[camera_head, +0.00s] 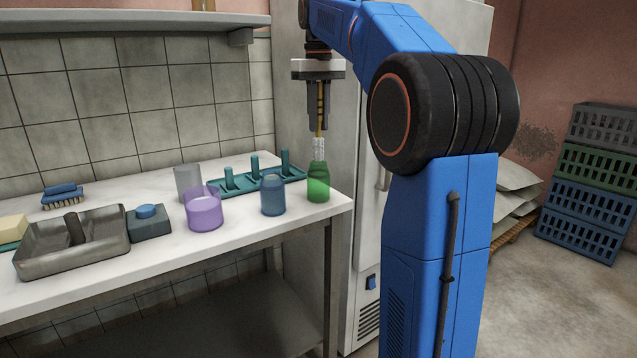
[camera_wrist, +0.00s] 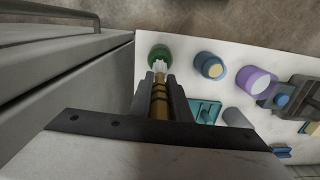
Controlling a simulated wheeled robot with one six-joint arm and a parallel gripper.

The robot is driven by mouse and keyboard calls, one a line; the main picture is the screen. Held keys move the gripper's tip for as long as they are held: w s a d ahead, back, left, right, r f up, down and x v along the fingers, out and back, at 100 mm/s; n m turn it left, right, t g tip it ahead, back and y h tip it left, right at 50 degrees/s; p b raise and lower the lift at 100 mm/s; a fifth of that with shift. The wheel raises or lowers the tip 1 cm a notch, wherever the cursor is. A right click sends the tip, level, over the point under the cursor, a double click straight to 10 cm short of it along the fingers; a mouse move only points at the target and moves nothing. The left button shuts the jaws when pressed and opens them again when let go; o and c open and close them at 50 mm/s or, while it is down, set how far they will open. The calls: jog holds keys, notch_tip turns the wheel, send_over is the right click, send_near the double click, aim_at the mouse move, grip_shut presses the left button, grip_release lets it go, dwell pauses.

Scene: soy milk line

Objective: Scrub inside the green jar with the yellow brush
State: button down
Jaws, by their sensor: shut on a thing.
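My gripper (camera_head: 318,127) points down above the right end of the counter, shut on the yellow handle of the brush (camera_head: 319,148). The brush hangs upright with its pale bristles downward. The green jar (camera_head: 318,184) stands upright directly below, near the counter's right edge. The bristle tip is at the jar's mouth; I cannot tell how far it is inside. In the wrist view the brush (camera_wrist: 159,68) overlaps the mouth of the green jar (camera_wrist: 155,50), and my gripper (camera_wrist: 160,88) holds the yellow handle between its fingers.
A blue jar (camera_head: 273,196) stands just left of the green one. A purple jar (camera_head: 203,211) and grey cup (camera_head: 187,180) are farther left. A teal peg rack (camera_head: 243,182) lies behind. A metal tray (camera_head: 85,262) is at left. A fridge (camera_head: 362,200) stands close to the right.

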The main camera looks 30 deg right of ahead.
jog(key=shift+r, duration=2.3)
